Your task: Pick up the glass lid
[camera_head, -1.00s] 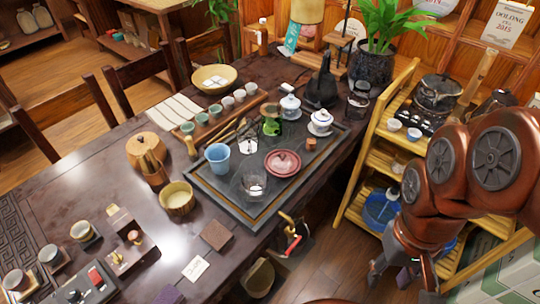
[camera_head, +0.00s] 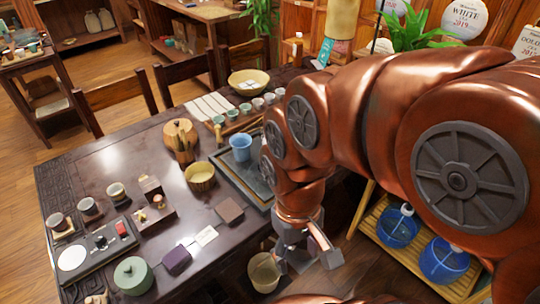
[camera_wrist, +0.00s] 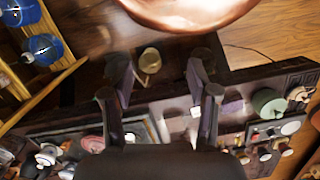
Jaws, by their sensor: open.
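I cannot make out a glass lid in either current view. My arm hides much of the dark tea tray (camera_head: 232,184), and only its left part with a blue cup (camera_head: 240,148) shows. My gripper (camera_head: 303,262) is open and points down beside the table's right edge, near a tan bucket (camera_head: 264,272) on the floor side. In the wrist view my gripper (camera_wrist: 160,66) has its two fingers spread apart with nothing held between them. The bucket (camera_wrist: 149,62) shows between the fingers, farther off. The tray (camera_wrist: 141,130) is partly hidden by my gripper there.
The dark table (camera_head: 120,190) carries a wooden bowl (camera_head: 200,176), a brown block (camera_head: 229,210), a green jar (camera_head: 133,275) and several cups. A yellow shelf (camera_head: 398,268) with blue jugs (camera_head: 443,261) stands right of my gripper. Chairs line the table's far side.

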